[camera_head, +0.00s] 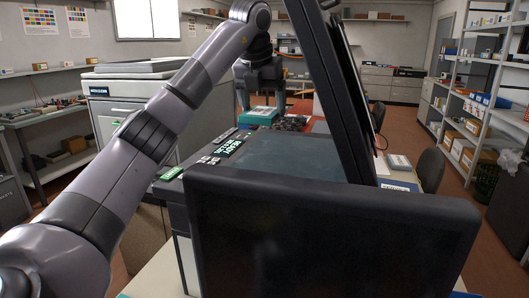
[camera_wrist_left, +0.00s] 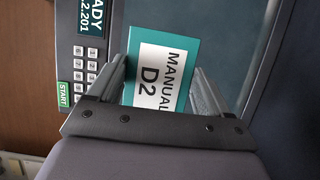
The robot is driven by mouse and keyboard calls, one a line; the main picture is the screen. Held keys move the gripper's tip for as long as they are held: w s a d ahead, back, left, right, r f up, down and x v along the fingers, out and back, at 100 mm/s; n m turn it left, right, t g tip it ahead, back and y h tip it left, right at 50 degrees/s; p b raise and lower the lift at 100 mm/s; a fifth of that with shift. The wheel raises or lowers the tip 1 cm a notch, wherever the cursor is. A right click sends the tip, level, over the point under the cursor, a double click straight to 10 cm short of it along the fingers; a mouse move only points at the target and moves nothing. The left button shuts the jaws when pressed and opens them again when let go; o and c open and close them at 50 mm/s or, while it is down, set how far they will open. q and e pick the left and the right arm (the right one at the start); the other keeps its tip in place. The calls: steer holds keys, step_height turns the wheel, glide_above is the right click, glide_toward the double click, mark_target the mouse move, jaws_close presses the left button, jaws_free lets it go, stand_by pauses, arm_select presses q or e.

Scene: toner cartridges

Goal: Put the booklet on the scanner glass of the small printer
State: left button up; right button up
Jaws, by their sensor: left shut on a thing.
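My left gripper (camera_head: 260,100) is shut on the booklet (camera_head: 258,117), a flat teal and white thing held beyond the near part of the small printer. In the left wrist view the booklet (camera_wrist_left: 163,75) reads "MANUAL D2" and sits between the two fingers (camera_wrist_left: 160,85). Behind it in that view are the dark scanner glass (camera_wrist_left: 232,35) and the printer's key panel with a green START key (camera_wrist_left: 65,95). In the head view the scanner glass (camera_head: 290,155) is bare where it shows, and the printer's lid (camera_head: 325,80) stands raised. My right gripper is not in view.
A dark panel (camera_head: 330,240) fills the front and hides part of the small printer. A large printer (camera_head: 115,100) stands at left behind my arm. Shelves with boxes (camera_head: 475,85) stand at right. The raised lid borders the glass on the right.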

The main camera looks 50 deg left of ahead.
mark_target(256, 115)
arm_select(q)
step_height(256, 115, down, 12)
steer(key=shift+r, duration=0.15)
stand_by(0.3)
steer(key=o, duration=1.1)
steer(key=v, duration=0.9)
steer(key=shift+s+r, duration=0.1)
steer(key=shift+r, duration=0.3)
steer(key=shift+v, duration=1.1)
steer(key=shift+s+f, duration=0.1)
steer(key=shift+s, duration=0.05)
